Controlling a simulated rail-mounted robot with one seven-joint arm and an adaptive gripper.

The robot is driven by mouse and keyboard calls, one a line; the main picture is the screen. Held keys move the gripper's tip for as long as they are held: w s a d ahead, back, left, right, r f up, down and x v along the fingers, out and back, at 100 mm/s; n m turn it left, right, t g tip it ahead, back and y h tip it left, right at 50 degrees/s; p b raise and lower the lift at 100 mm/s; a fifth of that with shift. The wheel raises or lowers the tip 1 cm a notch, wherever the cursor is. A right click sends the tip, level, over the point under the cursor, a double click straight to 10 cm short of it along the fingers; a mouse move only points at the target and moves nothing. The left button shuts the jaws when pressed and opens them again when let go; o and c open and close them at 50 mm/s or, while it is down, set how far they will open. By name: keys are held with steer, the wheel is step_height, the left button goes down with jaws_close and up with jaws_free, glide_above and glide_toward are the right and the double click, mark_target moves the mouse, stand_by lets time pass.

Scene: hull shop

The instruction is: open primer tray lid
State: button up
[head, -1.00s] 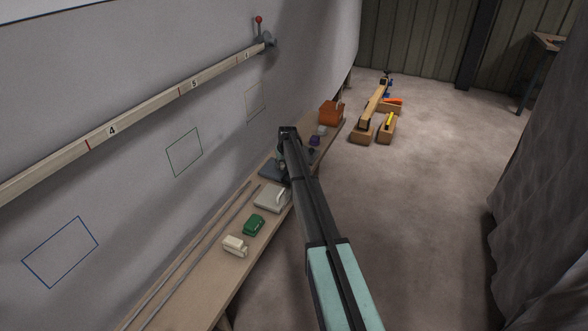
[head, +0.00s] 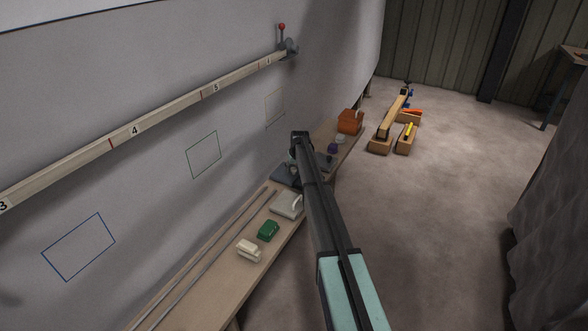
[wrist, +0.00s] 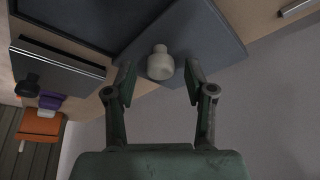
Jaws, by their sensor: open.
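The primer tray appears to be the dark blue-grey piece on the bench (head: 283,178), mostly hidden behind my arm in the head view. In the wrist view a flat dark lid (wrist: 212,38) lies at an angle and carries a pale round knob (wrist: 160,49). My gripper (wrist: 160,70) is open, with one finger on each side of the knob. Gaps show between the knob and both fingers. I cannot tell how high the fingertips are against the knob. In the head view my gripper is largely hidden by the arm.
The narrow bench (head: 205,285) runs along the grey hull wall. A pale grey box with a handle (head: 285,206), a green block (head: 268,231) and a cream block (head: 248,250) stand nearer. An orange box (head: 350,122) stands at the far end.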

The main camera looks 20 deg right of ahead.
steer(key=v, duration=1.1)
steer(key=shift+r, duration=0.3)
steer(key=shift+s, duration=0.15)
